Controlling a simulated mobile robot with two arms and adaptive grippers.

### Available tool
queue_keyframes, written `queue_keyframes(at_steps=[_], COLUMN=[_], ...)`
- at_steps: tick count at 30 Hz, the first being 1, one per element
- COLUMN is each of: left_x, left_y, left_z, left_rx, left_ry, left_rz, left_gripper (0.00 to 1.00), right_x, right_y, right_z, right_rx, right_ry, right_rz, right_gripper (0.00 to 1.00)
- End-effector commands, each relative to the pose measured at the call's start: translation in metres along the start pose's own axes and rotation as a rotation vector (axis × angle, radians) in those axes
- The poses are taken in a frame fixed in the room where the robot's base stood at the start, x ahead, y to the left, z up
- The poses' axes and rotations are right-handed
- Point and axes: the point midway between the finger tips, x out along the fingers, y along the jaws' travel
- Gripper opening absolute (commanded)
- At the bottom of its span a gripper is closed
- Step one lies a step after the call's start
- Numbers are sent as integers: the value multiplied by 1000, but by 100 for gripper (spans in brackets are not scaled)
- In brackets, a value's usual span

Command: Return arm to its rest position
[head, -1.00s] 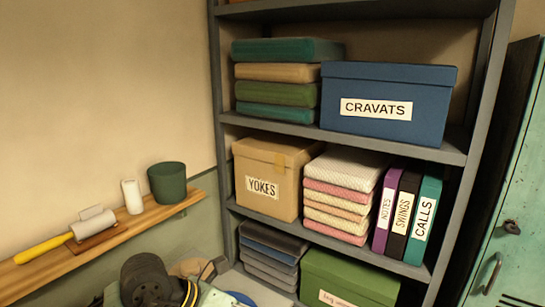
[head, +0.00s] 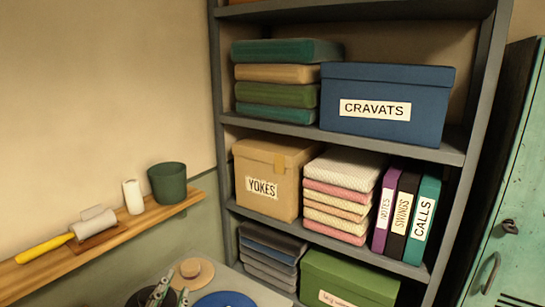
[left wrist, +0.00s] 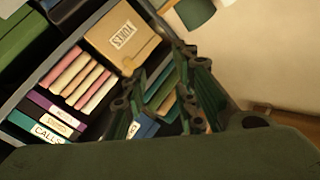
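My left gripper (head: 174,282) shows at the bottom of the head view, just in front of a tan hat. Only its dark green fingers show there, with a gap between them. In the left wrist view its two linked fingers (left wrist: 183,50) point away from the camera, with nothing seen held between them. It looks open and empty. Most of my left arm is out of the head view. My right gripper is in neither view.
A grey shelf unit (head: 340,138) holds a blue CRAVATS box (head: 385,100), a YOKES box (head: 265,180), folded cloths and binders. A tan hat (head: 192,275) and a blue disc (head: 225,300) lie below. A wooden wall ledge (head: 110,237) is at left, a green locker (head: 510,220) at right.

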Motion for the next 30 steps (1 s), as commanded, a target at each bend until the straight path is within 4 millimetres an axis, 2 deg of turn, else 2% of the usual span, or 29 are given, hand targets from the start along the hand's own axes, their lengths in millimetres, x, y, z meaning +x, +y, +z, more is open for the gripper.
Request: queue_keyframes(at_steps=[1, 3, 7, 9, 12, 19, 21, 24, 26, 30], left_x=[-13, -36, -91, -122, -164, -253, -244, -238, -235, -233], left_y=[11, 28, 63, 80, 99, 132, 149, 168, 181, 214], left_z=[37, 82, 146, 168, 189, 209, 233, 259, 275, 321], left_rx=[-60, -131, -232, -270, -311, -375, -369, -365, -364, -358], left_ry=[-138, -320, -618, -744, -896, -1174, -1175, -1184, -1189, -1206], left_rz=[38, 97, 216, 279, 362, 543, 541, 544, 547, 555], left_gripper=[27, 27, 27, 27, 27, 27, 27, 27, 27, 27], right_x=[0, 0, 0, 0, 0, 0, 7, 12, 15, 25], right_y=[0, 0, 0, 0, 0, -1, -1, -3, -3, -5], right_z=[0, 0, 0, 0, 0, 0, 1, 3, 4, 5], right_rx=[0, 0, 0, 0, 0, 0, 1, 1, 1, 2], right_ry=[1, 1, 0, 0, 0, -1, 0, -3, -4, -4], right_rz=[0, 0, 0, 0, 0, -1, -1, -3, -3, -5], right_gripper=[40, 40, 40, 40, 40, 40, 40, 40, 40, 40])
